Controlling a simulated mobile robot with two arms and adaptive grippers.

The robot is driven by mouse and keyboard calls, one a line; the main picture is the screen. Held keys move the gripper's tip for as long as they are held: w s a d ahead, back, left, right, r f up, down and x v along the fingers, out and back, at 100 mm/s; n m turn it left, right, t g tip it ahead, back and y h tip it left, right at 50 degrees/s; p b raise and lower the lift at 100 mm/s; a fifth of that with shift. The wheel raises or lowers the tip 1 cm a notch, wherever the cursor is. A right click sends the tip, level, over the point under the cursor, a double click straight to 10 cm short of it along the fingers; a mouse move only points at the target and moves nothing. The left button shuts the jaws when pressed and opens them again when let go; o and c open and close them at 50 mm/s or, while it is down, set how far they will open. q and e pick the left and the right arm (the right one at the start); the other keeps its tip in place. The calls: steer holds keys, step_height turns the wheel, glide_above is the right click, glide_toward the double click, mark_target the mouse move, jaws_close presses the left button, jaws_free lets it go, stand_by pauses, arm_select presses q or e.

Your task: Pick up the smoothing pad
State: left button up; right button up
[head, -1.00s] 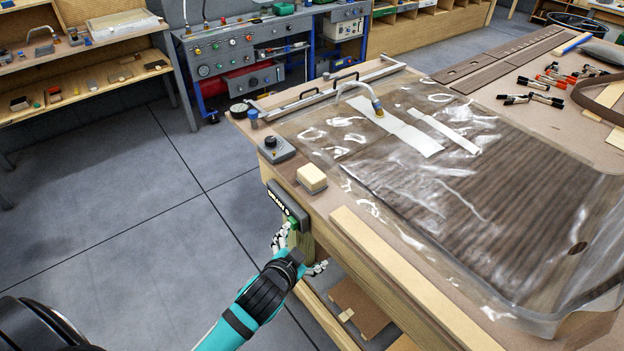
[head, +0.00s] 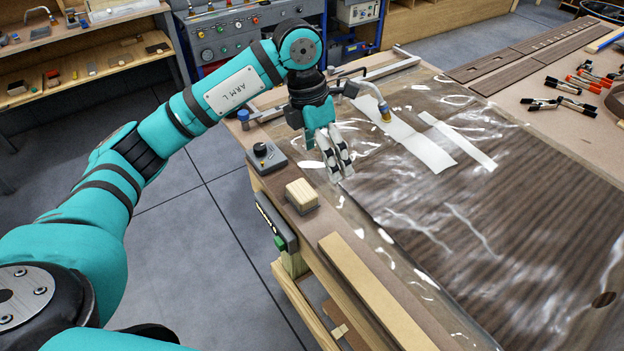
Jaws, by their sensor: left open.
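The smoothing pad (head: 302,194) is a small block with a pale tan top and a darker grey underside. It lies on the near left edge strip of the bench, beside the clear film. My left gripper (head: 338,168) is open and empty, with its fingers pointing down over the film's edge. It is behind and to the right of the pad, apart from it. The pad is in plain sight. My right gripper is not in view.
A grey box with a black knob (head: 263,158) sits just behind the pad. A wooden strip (head: 375,290) lies in front of it. Clear vacuum film (head: 480,220) covers dark veneer, with a hose fitting (head: 384,112) behind my gripper. Clamps (head: 560,104) lie at the right.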

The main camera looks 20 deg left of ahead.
arm_select(q)
steer(key=w+a+r+n+y, duration=0.1)
steer(key=a+r+y, duration=0.15)
steer(key=a, duration=0.35)
steer(key=p, duration=0.2)
glide_above(302, 190)
step_height(302, 190, down, 6)
steer(key=f, duration=0.2)
steer(key=f+p, duration=0.1)
steer(key=f, duration=0.2)
steer(key=shift+a+f, duration=0.2)
steer(key=shift+f, duration=0.4)
steer(key=shift+d+f+p, duration=0.1)
steer(key=shift+f+p, duration=0.5)
steer(key=shift+p, duration=0.1)
step_height(302, 190, down, 4)
steer(key=shift+r+p, duration=0.2)
steer(key=shift+p, duration=0.6)
steer(key=shift+f, duration=0.35)
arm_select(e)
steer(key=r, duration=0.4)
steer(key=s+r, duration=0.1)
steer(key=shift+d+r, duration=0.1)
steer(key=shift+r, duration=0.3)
arm_select(q)
steer(key=shift+c, duration=0.4)
